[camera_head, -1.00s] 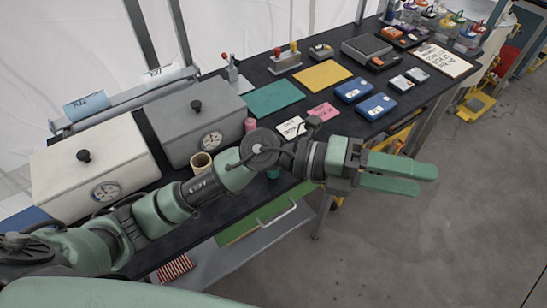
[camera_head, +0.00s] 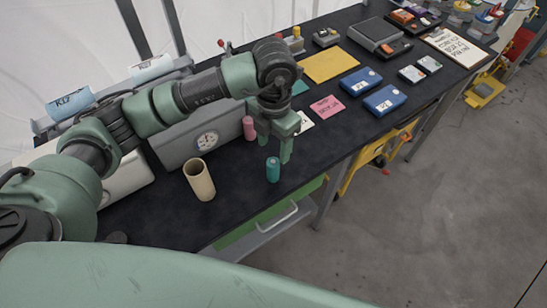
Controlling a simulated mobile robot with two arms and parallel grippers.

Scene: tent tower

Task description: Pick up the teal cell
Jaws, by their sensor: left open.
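The teal cell (camera_head: 273,170) is a small upright cylinder on the black bench top, near its front edge. My left gripper (camera_head: 279,152) points down just above and behind it, with its green fingers close to the cell's top. The gripper is open. I cannot tell from this angle whether a finger touches the cell. My right gripper does not show.
A pink cell (camera_head: 249,128) stands behind and left of the teal one. A cream tube (camera_head: 200,180) stands to the left. A grey box with a dial (camera_head: 190,143) is behind. Blue boxes (camera_head: 384,101) and a pink note (camera_head: 327,106) lie to the right.

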